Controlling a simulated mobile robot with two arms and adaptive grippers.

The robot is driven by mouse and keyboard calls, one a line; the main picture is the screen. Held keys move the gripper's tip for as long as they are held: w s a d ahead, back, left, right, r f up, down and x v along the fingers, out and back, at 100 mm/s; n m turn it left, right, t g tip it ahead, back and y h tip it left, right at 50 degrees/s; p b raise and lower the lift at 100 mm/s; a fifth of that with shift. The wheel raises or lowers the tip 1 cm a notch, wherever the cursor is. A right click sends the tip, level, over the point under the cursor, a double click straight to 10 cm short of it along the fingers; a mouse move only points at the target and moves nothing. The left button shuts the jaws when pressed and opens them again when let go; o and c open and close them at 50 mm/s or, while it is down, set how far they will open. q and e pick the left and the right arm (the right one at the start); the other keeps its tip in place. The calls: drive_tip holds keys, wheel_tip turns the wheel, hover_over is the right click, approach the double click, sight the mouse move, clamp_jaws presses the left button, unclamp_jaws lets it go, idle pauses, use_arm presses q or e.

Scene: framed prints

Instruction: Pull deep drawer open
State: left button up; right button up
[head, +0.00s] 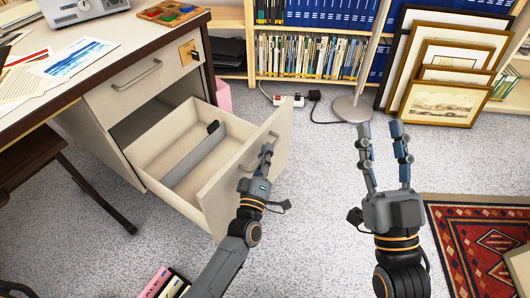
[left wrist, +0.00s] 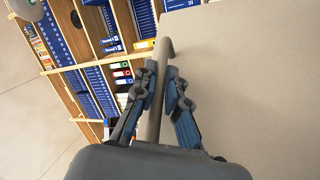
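The deep drawer (head: 222,195) is the lower drawer of the desk's pedestal and stands pulled well out in the head view. My left gripper (head: 266,153) is at the outer face of the drawer front. In the left wrist view, the drawer's bar handle (left wrist: 158,85) runs between my left gripper's fingers (left wrist: 161,72), which are closed around it. My right gripper (head: 382,130) is open and empty above the floor.
The shallow upper drawer (head: 135,85) is shut. A wooden chair (head: 35,160) stands at the left. A lamp base (head: 352,108), a power strip (head: 288,100) and framed prints (head: 440,102) are at the back. A red rug (head: 485,240) lies at the right; carpet between is clear.

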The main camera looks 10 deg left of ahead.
use_arm(q)
drive_tip(key=shift+o, duration=0.2)
drive_tip(key=v, duration=1.2)
drive_tip(key=shift+f, duration=0.1)
